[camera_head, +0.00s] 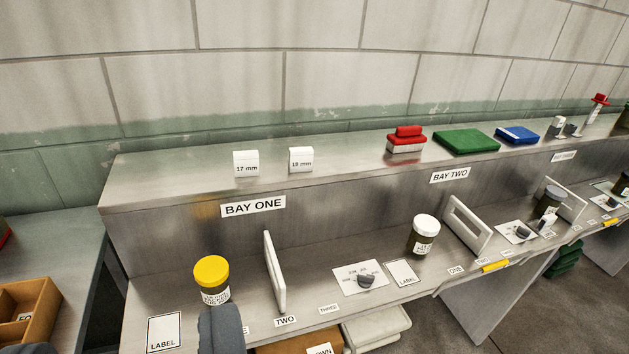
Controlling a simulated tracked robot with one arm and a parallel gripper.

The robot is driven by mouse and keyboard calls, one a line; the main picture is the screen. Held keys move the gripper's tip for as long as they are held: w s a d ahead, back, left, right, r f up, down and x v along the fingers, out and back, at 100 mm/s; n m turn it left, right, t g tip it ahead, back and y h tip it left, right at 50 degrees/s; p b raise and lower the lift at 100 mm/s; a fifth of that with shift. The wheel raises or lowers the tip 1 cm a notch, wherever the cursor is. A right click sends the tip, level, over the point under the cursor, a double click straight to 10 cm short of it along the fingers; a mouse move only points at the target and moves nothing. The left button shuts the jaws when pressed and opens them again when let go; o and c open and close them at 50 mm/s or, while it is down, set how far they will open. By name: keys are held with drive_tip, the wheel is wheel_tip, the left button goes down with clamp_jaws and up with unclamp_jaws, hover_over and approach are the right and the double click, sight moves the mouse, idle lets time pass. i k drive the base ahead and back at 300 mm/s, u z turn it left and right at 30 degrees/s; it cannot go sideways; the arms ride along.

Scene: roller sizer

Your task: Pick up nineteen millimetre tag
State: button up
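Two small white tags stand on the raised steel shelf above the BAY ONE sign. The right one (301,160) appears to read 19 mm, though the print is small. The left one (246,164) reads 17 mm. They stand apart from each other with bare shelf between them. My gripper (125,328) shows at the bottom left as two dark grey fingers, the left one barely in frame. The fingers are wide apart with nothing held between them. They are lower and nearer than the tags, well away from them.
A yellow-lidded jar (211,277) stands on the lower shelf just beyond my right finger. A white upright divider (274,272) stands beside it. A red-topped block (406,140) and a green case (467,142) lie farther right. A wooden tray (38,308) is at left.

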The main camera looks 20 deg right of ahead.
sight(300, 159)
drive_tip(key=u, duration=0.05)
drive_tip(key=k, duration=0.55)
drive_tip(key=z, duration=0.9)
drive_tip(key=i, duration=1.9)
drive_tip(key=u, duration=0.3)
